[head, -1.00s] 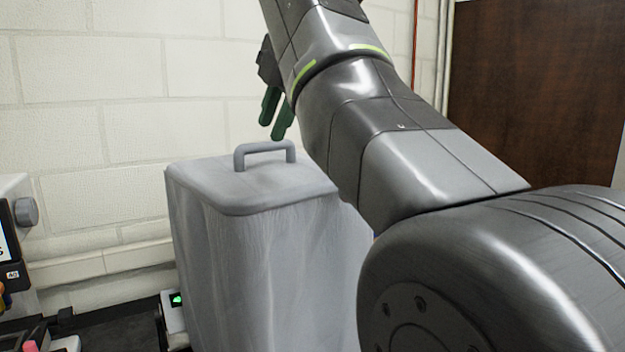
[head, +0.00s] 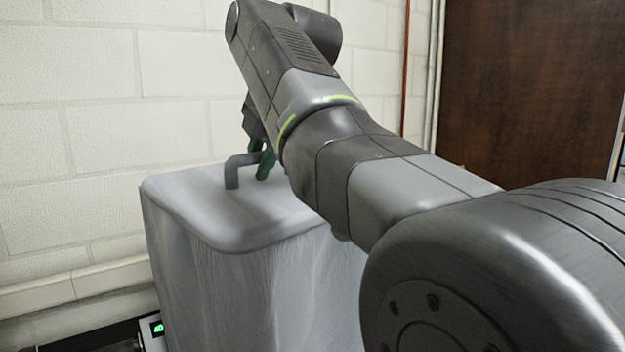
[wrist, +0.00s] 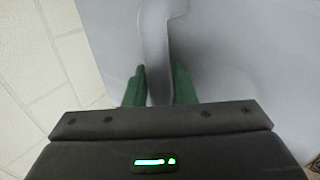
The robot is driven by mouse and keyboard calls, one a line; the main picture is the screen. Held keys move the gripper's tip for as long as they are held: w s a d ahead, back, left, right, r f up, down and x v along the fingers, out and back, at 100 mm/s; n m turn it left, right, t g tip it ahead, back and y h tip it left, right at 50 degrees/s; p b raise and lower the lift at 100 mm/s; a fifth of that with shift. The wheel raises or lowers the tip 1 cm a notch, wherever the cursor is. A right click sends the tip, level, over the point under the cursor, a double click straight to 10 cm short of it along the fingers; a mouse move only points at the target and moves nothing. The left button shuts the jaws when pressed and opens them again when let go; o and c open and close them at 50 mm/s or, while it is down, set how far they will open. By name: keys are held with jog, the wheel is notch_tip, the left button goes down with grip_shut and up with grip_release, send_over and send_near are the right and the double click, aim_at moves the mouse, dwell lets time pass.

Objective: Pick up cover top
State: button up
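The cover top is a grey lid (head: 190,207) with rounded edges and a raised bar handle (head: 236,172). It sits on a tall translucent grey cover (head: 262,290) in the head view. My gripper (head: 262,160) is down at the handle, its green fingers beside the bar. In the wrist view the handle (wrist: 156,50) runs between the two green fingers of my gripper (wrist: 158,88), with a gap visible on at least one side. The fingers look open around the handle. My arm hides the right part of the handle and lid in the head view.
A pale block wall (head: 75,120) stands close behind and left of the cover. A small device with a green display (head: 157,328) is at the cover's lower left. A dark brown panel (head: 530,90) is at the right back.

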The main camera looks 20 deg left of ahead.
grip_shut()
jog(key=shift+r, duration=0.1)
jog(key=shift+r, duration=4.95)
jog(key=shift+c, duration=1)
grip_release()
grip_shut()
